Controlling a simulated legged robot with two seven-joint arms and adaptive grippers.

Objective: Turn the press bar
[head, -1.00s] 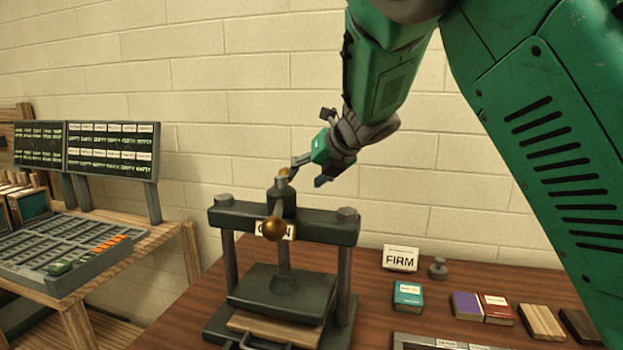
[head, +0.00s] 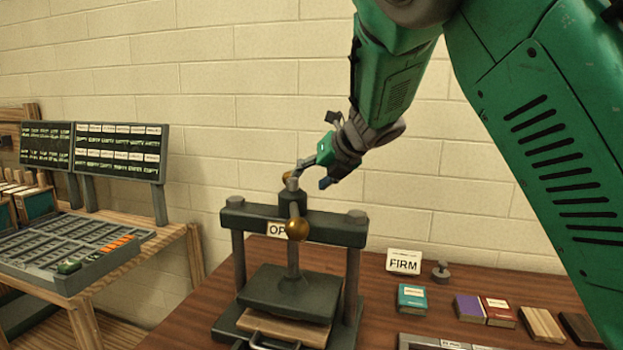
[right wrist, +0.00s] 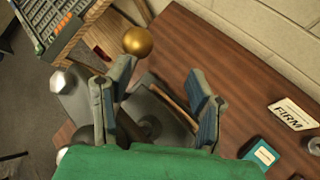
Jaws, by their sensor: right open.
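The dark metal press has a crossbeam (head: 330,228) on two posts. Its press bar runs through the top of the centre screw and ends in brass balls. The near ball (head: 297,229) hangs in front of the crossbeam and partly covers a white label reading "OP...". The far ball (head: 287,177) shows behind the screw, partly hidden by a finger. My right gripper (head: 310,174) is open just above and right of the screw top. In the right wrist view a brass ball (right wrist: 138,41) lies beyond the open fingers (right wrist: 160,98); contact is unclear. My left gripper is not in view.
A "FIRM" sign (head: 404,262), a small grey weight (head: 441,271) and several small books and blocks lie right of the press on the wooden table. A sorting tray (head: 75,275) and display boards (head: 120,150) stand left. A brick wall is behind.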

